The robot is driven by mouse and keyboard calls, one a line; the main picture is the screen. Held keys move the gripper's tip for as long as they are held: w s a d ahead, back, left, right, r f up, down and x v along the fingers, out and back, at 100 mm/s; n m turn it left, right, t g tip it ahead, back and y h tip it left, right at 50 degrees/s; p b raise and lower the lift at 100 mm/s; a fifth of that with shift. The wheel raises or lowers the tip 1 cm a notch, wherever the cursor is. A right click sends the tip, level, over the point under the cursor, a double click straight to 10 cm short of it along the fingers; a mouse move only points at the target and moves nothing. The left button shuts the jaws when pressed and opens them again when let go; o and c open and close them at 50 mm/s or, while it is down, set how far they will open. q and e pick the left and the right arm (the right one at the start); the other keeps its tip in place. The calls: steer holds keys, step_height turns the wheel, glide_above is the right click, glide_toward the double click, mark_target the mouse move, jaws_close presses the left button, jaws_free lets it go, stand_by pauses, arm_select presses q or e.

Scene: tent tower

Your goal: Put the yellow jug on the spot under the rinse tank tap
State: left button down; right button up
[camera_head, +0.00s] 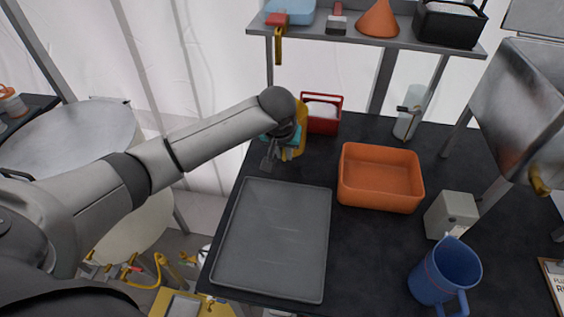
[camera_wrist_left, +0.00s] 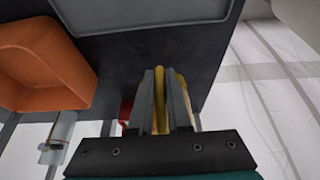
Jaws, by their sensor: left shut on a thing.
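The yellow jug (camera_head: 302,122) is at the back left corner of the black table, largely hidden behind my left gripper (camera_head: 273,153). In the left wrist view, my left gripper (camera_wrist_left: 161,78) is shut on a yellow strip of the jug (camera_wrist_left: 159,98), which passes between its fingers. I cannot tell whether the jug touches the table. The metal rinse tank (camera_head: 512,100) stands at the right, with a brass tap (camera_head: 538,180) low on it. The spot under the tap cannot be made out. My right gripper is not in view.
A red caddy (camera_head: 323,121) stands beside the jug. An orange tub (camera_head: 380,190), grey tray (camera_head: 273,240), pale box (camera_head: 451,214), blue jug (camera_head: 444,275) and clear cylinder (camera_head: 408,118) stand on the table (camera_head: 365,255). A loaded shelf (camera_head: 350,36) overhangs the back.

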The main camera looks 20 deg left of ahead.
arm_select(q)
step_height(320, 180, down, 5)
steer(key=shift+r+b, duration=0.2)
steer(key=shift+b, duration=0.2)
steer(key=shift+f, duration=0.1)
steer(key=c, duration=0.9)
jaws_free()
steer(key=shift+o, duration=0.2)
steer(key=shift+r, duration=0.3)
steer(key=p+v, duration=0.2)
steer(key=v, duration=0.9)
steer(key=shift+r+p, duration=0.3)
steer(key=shift+p, duration=0.05)
